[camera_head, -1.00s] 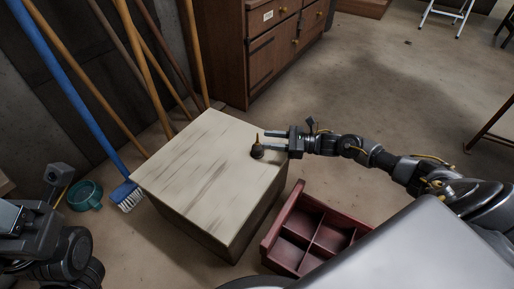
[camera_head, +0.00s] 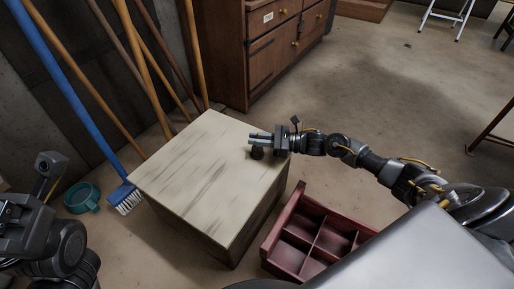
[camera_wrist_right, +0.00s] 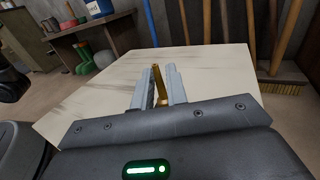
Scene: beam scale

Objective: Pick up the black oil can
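The black oil can (camera_head: 257,154) stands on the pale wooden box top near its right corner. Its dark body shows below my right gripper (camera_head: 255,138), which reaches in from the right and hides the spout in the head view. In the right wrist view, the brass spout (camera_wrist_right: 160,88) rises between the two grey fingers of the right gripper (camera_wrist_right: 160,80), which lie close against it on both sides; the can's body is hidden there. I cannot see any gap under the can. My left arm is at the lower left, its fingertips not visible.
A red divided crate (camera_head: 268,247) sits on the floor right of the box (camera_head: 160,183). Broom handles and a blue brush (camera_head: 126,199) lean behind the box, near a teal pot (camera_head: 82,197). A wooden cabinet (camera_head: 235,60) stands at the back. Most of the box top is clear.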

